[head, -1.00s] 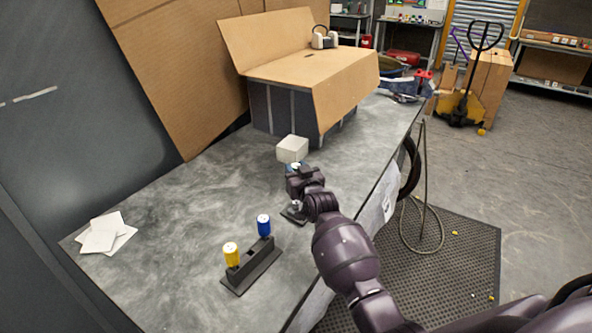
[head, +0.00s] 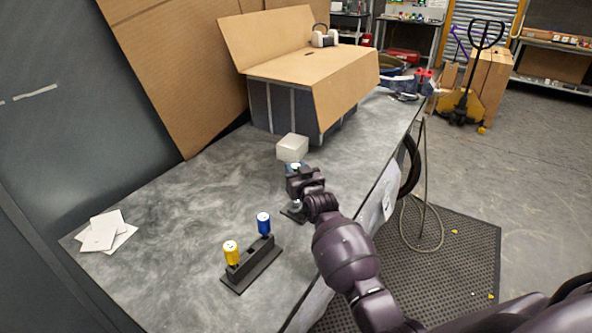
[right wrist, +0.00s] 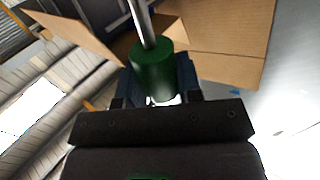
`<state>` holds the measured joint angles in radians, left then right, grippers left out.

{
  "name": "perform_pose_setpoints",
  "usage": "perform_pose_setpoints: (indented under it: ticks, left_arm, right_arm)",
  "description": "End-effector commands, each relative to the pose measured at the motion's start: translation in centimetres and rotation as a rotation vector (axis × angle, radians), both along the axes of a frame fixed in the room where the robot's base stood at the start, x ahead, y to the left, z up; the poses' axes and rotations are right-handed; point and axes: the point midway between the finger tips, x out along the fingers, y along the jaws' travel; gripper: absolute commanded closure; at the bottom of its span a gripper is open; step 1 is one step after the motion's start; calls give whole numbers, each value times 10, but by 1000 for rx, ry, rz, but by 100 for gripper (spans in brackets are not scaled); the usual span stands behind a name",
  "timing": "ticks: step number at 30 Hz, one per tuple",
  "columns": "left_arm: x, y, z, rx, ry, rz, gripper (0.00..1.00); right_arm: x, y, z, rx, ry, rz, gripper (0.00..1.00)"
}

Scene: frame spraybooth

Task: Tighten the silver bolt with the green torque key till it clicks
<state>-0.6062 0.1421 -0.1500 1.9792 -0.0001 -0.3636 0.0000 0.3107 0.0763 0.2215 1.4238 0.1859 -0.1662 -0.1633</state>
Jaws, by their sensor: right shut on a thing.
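My right gripper (head: 297,172) is over the table, just in front of a pale grey-white block (head: 292,147). In the right wrist view it is shut on the green torque key (right wrist: 152,72), whose green handle sits between the blue-padded fingers. The key's silver shaft runs up out of that picture. In the head view the gripper hides the key. A small silver piece (head: 296,205) shows at a dark plate (head: 291,214) beside my right wrist; I cannot tell whether it is the silver bolt. My left gripper is not in view.
A black rack (head: 262,268) holds a yellow-handled key (head: 231,253) and a blue-handled key (head: 264,223) upright. White sheets (head: 103,235) lie at the left. A box with cardboard flaps (head: 335,85) stands at the back. The grey tabletop (head: 180,215) is clear between.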

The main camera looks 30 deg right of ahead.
Motion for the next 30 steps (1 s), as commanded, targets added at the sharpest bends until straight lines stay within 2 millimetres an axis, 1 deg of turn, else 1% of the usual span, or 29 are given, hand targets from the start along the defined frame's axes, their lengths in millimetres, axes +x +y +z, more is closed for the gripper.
perform_pose_setpoints:
  ticks: [23, 24, 27, 28, 30]
  left_arm:
    - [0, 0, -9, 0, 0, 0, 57]
    - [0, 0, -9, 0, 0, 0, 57]
    - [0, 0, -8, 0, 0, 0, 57]
    - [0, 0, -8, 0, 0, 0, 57]
    - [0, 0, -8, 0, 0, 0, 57]
  right_arm:
    - [0, 0, -14, 0, -1, 0, 93]
    - [0, 0, -13, 0, -2, 0, 74]
    - [0, 0, -13, 0, -1, 0, 89]
    - [0, 0, -13, 0, -1, 0, 92]
    - [0, 0, -12, 1, -2, -3, 92]
